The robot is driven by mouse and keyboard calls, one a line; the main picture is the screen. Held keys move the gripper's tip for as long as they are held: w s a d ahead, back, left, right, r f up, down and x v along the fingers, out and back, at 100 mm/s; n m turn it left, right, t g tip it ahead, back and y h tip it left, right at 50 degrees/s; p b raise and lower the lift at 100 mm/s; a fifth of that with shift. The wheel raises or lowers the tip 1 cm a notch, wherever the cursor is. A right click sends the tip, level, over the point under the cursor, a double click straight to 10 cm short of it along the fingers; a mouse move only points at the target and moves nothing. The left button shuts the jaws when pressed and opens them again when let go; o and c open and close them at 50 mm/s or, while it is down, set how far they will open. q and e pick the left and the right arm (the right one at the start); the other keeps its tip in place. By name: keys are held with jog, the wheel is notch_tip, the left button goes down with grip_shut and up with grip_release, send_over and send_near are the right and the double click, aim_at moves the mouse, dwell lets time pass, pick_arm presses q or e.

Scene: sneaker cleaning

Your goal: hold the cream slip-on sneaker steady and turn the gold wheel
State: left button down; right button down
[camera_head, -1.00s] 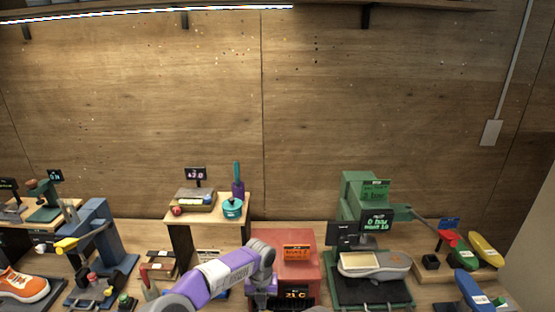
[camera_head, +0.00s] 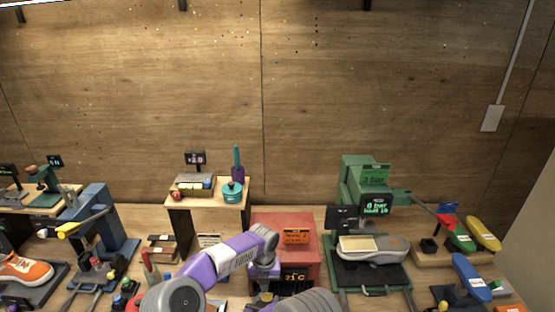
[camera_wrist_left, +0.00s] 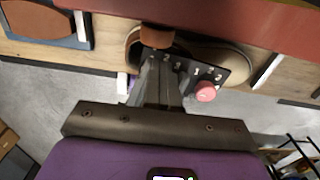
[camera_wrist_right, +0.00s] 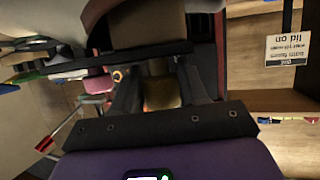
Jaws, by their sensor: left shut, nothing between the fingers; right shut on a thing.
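In the left wrist view a shoe with a cream upper and a dark opening (camera_wrist_left: 225,58), apparently the slip-on sneaker, lies behind a black panel with a pink knob (camera_wrist_left: 205,91). My left gripper (camera_wrist_left: 162,58) is shut and empty in front of the shoe, close to a round brown part (camera_wrist_left: 156,37); I cannot tell whether it touches. In the right wrist view my right gripper (camera_wrist_right: 158,75) is shut on a gold part (camera_wrist_right: 162,93), apparently the gold wheel. In the head view my arms hide the sneaker and wheel.
A red box (camera_head: 267,225) with displays stands just beyond my left wrist. A green press (camera_head: 357,185) with a grey shoe (camera_head: 385,252) stands to its right. A small wooden stand (camera_head: 207,212) is at the left. A lid sign (camera_wrist_right: 287,49) shows in the right wrist view.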

pick_arm(q)
jog(key=shift+s+d, duration=0.15)
jog(key=shift+d, duration=0.65)
jog(key=shift+s+d, duration=0.2)
jog(key=shift+d, duration=0.3)
jog(key=shift+w, duration=0.1)
jog(key=shift+w+d, duration=0.1)
jog(key=shift+w, duration=0.05)
notch_tip(320, 180, up, 6)
jog(key=shift+w+a, duration=0.3)
jog(key=shift+r, duration=0.1)
